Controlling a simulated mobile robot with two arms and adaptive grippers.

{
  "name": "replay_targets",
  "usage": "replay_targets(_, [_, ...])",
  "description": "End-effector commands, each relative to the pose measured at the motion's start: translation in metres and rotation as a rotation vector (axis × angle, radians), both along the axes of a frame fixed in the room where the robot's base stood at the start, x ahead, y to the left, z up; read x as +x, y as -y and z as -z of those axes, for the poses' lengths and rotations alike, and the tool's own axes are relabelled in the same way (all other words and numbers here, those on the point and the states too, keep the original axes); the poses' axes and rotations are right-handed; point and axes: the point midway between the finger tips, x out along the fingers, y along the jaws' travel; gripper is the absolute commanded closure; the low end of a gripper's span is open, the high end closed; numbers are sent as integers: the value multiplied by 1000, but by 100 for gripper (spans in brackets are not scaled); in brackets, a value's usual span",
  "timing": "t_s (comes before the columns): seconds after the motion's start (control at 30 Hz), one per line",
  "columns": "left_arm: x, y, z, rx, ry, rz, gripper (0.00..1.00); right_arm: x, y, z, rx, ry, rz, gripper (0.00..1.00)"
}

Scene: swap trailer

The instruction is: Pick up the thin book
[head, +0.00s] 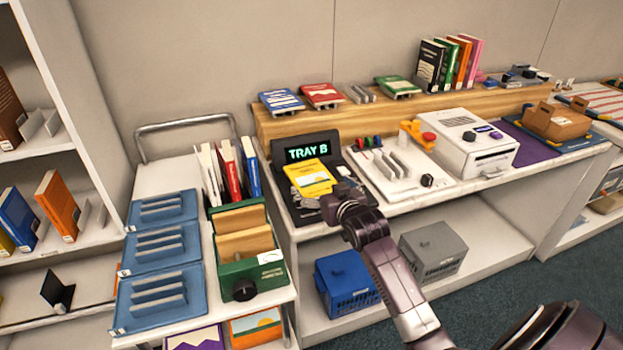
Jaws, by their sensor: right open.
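A thin yellow book (310,178) with a pale label lies tilted on a black stand (293,208) whose screen reads "TRAY B". My right gripper (318,203) is at the book's lower right, over the front of the stand. It is open. Its fingers are small and partly hidden by my own wrist, so I cannot tell whether they touch the book. My left gripper is out of view.
A cart at the left holds blue slotted trays (160,246), upright books and a green box (250,262). Right of the stand are a white slotted board (402,172) and a white machine (475,142). A wooden riser (290,128) with books runs behind.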

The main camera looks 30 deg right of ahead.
Motion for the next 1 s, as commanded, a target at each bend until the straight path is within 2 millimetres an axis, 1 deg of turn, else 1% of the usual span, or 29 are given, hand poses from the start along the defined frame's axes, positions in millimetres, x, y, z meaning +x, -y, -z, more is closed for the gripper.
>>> replay_targets(0.03, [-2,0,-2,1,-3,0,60,8,0,-1,1,0,-1,0])
replay_targets(0.13, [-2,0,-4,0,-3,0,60,21,0,1,1,0,-1,0])
replay_targets(0.3, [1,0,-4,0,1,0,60,36,5,8,0,-1,0,0])
replay_targets(0.4, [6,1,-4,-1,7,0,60,40,5,9,-1,0,-1,0])
replay_targets(0.63, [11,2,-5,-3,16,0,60,40,5,10,0,-1,-1,0])
replay_targets(0.67, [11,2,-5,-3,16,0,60,40,5,10,0,-1,-1,2])
replay_targets(1.0, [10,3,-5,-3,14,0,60,40,5,10,0,-1,-1,40])
